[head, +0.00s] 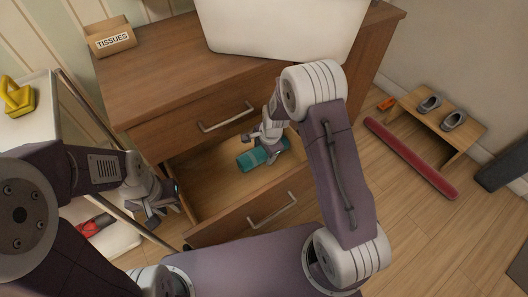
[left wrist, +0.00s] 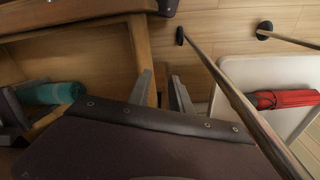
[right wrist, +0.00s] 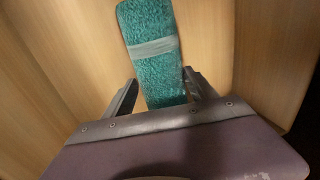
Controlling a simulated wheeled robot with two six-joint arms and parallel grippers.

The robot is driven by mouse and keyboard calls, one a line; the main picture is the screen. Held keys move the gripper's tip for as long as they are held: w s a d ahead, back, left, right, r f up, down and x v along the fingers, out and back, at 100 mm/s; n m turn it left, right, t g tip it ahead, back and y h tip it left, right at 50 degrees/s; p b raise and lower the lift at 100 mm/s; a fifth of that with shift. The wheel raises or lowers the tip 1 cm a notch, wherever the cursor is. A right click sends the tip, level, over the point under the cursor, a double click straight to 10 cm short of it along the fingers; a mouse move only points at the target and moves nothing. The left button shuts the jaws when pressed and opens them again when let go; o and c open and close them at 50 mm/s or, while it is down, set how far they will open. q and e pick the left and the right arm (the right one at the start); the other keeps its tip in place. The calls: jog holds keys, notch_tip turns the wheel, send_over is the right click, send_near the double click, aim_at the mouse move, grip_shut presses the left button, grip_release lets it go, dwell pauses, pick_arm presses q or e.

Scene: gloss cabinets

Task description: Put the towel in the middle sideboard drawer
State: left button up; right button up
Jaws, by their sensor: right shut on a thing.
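The towel is a rolled teal bundle (head: 252,158) with a paler band, lying inside the open sideboard drawer (head: 212,196). In the right wrist view the towel (right wrist: 158,75) runs between my fingers, above the wooden drawer bottom. My right gripper (head: 270,150) reaches down into the drawer and is shut on the towel. The open drawer is the one below the closed top drawer (head: 222,112); its front has a metal handle (head: 272,210). My left gripper (head: 160,210) is empty beside the drawer's left side, its fingers apart. Anything lower on the sideboard is hidden.
A tissue box (head: 110,38) and a large white container (head: 280,28) stand on the sideboard top. At left, a metal-framed white rack holds a yellow object (head: 17,97) and a red umbrella-like object (left wrist: 285,99). A shoe bench (head: 440,118) and red roll (head: 410,158) are at right.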

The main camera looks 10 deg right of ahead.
jog(key=o, duration=1.5)
jog(key=shift+f, duration=0.1)
jog(key=p+v, duration=0.5)
jog(key=v, duration=0.7)
jog(key=shift+p, duration=0.4)
jog(key=s+d+r+n+p, duration=0.1)
jog(key=s+r+n+p, duration=0.3)
jog(key=r+p, duration=0.5)
jog(key=s+d+r+n+p, duration=0.1)
jog(key=s+r+n+p, duration=0.4)
jog(key=r+p, duration=0.5)
jog(key=s+d+r+n+g+p, duration=0.1)
jog(key=s+r+n+p, duration=0.3)
jog(key=s+r+p, duration=0.4)
notch_tip(320, 180, up, 7)
jog(key=shift+d+r+n+h+p, duration=0.35)
jog(key=shift+d+p, duration=0.2)
jog(key=shift+p, duration=0.4)
